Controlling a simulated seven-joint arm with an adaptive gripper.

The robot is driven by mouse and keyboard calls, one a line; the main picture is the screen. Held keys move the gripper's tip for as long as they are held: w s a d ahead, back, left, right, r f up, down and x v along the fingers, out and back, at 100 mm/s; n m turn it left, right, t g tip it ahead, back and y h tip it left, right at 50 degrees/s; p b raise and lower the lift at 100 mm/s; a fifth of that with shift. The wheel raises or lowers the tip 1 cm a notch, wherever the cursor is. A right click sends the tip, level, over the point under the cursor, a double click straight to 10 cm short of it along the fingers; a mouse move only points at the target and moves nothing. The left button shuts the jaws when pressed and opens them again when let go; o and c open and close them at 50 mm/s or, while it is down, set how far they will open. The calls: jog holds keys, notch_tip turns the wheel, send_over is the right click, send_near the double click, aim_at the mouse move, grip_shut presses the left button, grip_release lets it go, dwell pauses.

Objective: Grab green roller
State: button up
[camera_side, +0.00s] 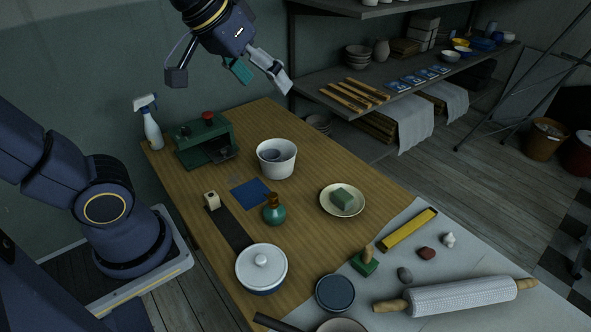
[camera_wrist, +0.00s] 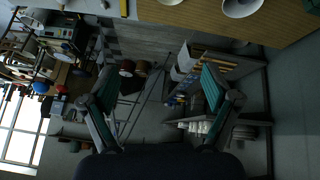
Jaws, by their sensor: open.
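A small green piece with an upright wooden handle (camera_side: 364,261) rests near the front edge of the wooden table, beside the grey cloth; I cannot tell whether it is a roller. A pale textured rolling pin (camera_side: 460,296) with wooden handles lies on the cloth at the lower right, and it is not green. My gripper (camera_side: 261,81) is open and empty, high above the back of the table and far from both. Its two spread fingers also show in the wrist view (camera_wrist: 158,88), with nothing between them.
On the table (camera_side: 310,252) stand a white pot (camera_side: 276,163), a green bottle (camera_side: 274,211), a lidded pot (camera_side: 262,268), a plate with a green block (camera_side: 342,196) and a spray bottle (camera_side: 151,128). Loaded shelves (camera_side: 372,100) stand behind. The air around my gripper is clear.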

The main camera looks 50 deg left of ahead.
jog(key=w+d+f+g, duration=0.1)
jog(key=w+d+f, duration=0.15)
jog(key=w, duration=0.55)
jog(key=m+g, duration=0.1)
jog(key=g, duration=0.5)
send_over(371, 246)
notch_tip(371, 246, down, 28)
jog(key=shift+s+r, duration=0.1)
notch_tip(371, 246, down, 10)
jog(key=shift+r, duration=0.1)
jog(key=f, duration=0.6)
jog(key=shift+s+d, duration=0.1)
jog(key=shift+s, duration=0.1)
jog(key=c, duration=1.3)
